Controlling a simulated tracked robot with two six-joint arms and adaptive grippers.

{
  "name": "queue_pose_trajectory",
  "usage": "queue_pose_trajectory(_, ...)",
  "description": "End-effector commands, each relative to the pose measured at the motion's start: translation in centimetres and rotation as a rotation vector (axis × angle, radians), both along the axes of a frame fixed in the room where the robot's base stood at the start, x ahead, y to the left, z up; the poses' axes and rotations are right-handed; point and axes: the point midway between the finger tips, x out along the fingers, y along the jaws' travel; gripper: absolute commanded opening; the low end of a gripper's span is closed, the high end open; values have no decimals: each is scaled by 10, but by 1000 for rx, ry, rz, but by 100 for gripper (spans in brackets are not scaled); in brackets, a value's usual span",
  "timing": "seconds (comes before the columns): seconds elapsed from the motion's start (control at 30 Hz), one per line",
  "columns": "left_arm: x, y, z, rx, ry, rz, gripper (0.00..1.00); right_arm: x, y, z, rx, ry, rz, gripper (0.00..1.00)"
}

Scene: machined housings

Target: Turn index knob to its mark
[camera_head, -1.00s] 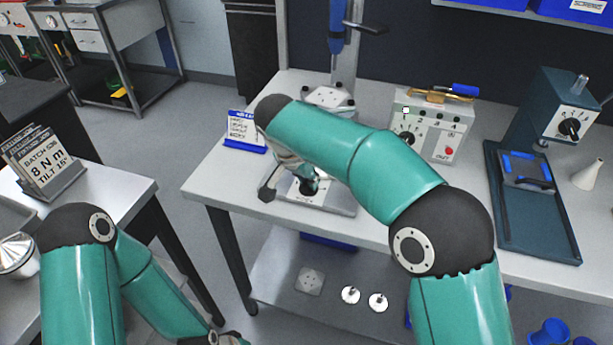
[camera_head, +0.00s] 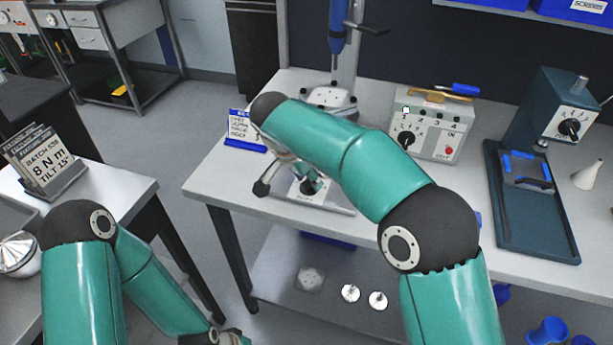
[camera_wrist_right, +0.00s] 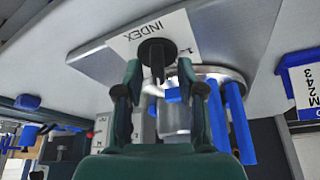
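The index knob (camera_wrist_right: 157,53) is black and sits on a pale plate with the word INDEX, shown upside down in the right wrist view. My right gripper (camera_wrist_right: 159,66) is open, with one finger on each side of the knob and gaps between fingers and knob. In the head view the plate (camera_head: 332,200) lies on the front of the fixture on the bench, and my right gripper (camera_head: 309,184) is small and partly hidden by my arm. I cannot make out the mark that the knob points to.
A control box (camera_head: 431,125) with a dial stands to the right, then a dark green press (camera_head: 555,105).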

Motion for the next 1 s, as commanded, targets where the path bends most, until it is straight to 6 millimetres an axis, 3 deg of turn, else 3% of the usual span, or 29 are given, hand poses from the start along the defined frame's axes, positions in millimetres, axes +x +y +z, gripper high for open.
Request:
queue_pose_trajectory(0.37,0,0,1,0,0,0,0,-2,2,7,-1,1,1,39)
queue_pose_trajectory(0.8,0,0,0,0,0,0,0,-25,23,81,1,-1,1,39)
queue_pose_trajectory(1.0,0,0,0,0,0,0,0,-32,28,103,-1,1,0,39)
